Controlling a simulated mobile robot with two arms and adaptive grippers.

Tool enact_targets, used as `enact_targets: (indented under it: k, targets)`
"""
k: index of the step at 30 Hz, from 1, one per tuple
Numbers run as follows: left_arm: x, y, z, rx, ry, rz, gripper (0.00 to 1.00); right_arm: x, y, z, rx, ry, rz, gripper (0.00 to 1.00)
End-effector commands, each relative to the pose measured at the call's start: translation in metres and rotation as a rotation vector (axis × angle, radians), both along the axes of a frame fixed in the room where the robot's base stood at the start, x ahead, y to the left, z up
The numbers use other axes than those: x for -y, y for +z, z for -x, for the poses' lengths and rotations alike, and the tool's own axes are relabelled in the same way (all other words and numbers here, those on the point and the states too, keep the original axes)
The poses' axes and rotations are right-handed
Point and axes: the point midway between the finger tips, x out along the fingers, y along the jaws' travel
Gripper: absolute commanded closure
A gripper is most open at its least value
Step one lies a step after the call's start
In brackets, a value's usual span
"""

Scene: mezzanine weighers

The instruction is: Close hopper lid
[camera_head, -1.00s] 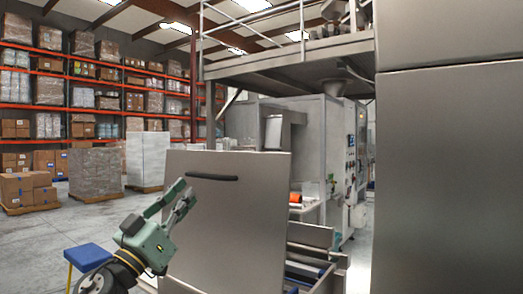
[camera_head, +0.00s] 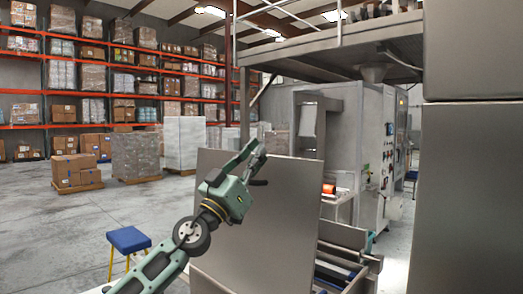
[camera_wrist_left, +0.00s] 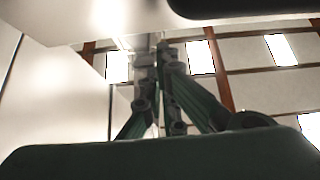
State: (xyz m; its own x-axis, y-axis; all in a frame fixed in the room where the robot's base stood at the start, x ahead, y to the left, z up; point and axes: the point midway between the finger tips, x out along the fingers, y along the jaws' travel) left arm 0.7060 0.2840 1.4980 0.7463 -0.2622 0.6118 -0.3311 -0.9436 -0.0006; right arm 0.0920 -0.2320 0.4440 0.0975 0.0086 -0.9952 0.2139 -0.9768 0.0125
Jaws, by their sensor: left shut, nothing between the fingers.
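The hopper lid appears to be the broad grey metal panel (camera_head: 275,235) standing steeply upright in the middle of the head view. A dark bar handle (camera_head: 259,183) sits near its top edge and is partly hidden by my gripper. My left gripper (camera_head: 256,153) is in front of the panel's upper left part, fingers pointing up and right, tips at about its top edge. Its fingers (camera_wrist_left: 158,50) are together and empty in the left wrist view. A dark rounded bar (camera_wrist_left: 240,8), perhaps the handle, crosses that view's top right. Contact cannot be told. My right gripper is out of view.
Large grey metal cabinets (camera_head: 470,190) fill the right side. A conveyor (camera_head: 335,270) lies right of the panel, with a white machine (camera_head: 370,155) behind. A blue-topped stool (camera_head: 128,240) stands at left. Floor beyond it is open, up to wrapped pallets (camera_head: 137,155).

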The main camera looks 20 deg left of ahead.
Motion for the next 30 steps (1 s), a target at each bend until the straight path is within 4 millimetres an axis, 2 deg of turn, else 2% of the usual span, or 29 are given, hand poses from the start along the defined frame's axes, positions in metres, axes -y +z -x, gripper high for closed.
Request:
enact_targets:
  k: [8, 23, 30]
  targets:
    - [0.005, -0.002, -0.016, 0.003, 0.003, 0.001, 1.0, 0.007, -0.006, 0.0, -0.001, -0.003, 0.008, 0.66]
    - [0.006, -0.002, -0.019, 0.002, 0.001, 0.003, 1.0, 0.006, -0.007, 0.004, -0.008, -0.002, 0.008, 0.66]
    - [0.013, -0.004, -0.036, 0.001, -0.002, 0.008, 1.0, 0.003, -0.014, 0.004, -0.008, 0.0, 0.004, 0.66]
